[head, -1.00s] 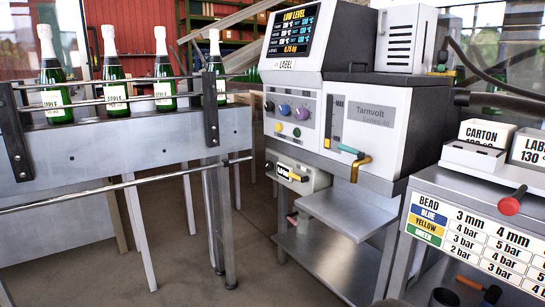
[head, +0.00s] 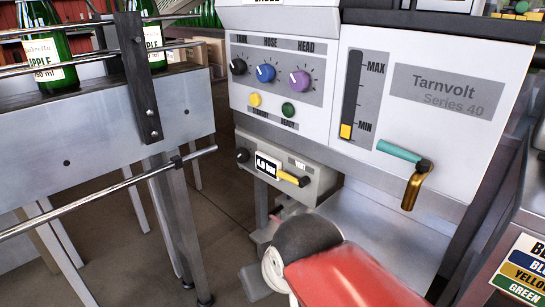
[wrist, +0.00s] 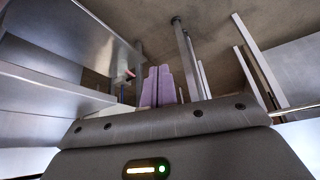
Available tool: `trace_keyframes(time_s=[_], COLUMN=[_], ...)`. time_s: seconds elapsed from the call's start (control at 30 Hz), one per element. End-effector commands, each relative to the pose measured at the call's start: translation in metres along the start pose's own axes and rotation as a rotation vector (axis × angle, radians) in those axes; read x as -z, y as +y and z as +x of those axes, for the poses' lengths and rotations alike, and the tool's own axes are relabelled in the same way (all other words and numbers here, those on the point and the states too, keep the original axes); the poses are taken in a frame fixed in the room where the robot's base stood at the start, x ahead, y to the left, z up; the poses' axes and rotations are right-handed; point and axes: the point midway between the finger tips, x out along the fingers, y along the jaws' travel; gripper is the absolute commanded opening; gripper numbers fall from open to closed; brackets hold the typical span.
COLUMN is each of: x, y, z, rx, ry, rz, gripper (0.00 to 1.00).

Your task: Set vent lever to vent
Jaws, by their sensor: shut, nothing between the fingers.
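The vent lever (head: 293,178) is a short yellow handle on the front of a small grey box (head: 318,186) under the machine's main panel. It slants slightly down to the right, below small "VENT" lettering. A display beside it (head: 267,165) reads 4.0 bar. My gripper (wrist: 160,72) shows in the wrist view with its purple fingers shut together and nothing between them. In the head view my red and dark arm is at the bottom, below the box, and the fingers cannot be seen. Contact with the lever is not visible.
Above the box are black, blue and purple knobs (head: 265,73) and yellow and green buttons. A teal-handled brass nozzle (head: 411,187) sticks out at right. A bottle conveyor with a rail (head: 108,191) stands at left. A metal shelf (wrist: 50,85) is at left in the wrist view.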

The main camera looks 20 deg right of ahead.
Motion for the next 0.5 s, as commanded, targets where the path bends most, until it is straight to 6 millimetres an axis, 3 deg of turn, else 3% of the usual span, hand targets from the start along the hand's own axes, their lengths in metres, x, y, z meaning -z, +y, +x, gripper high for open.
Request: trace_keyframes(time_s=[0.23,0.33,0.43,0.5], x=[0.0,0.01,0.038,0.069], y=[0.0,0.002,0.007,0.015], z=[0.0,-0.005,-0.016,-0.026], rx=[0.0,-0.008,-0.031,-0.061], ry=[0.0,-0.007,-0.032,-0.058], rz=[0.001,0.024,0.096,0.181], gripper=[0.0,0.0,0.0,0.0])
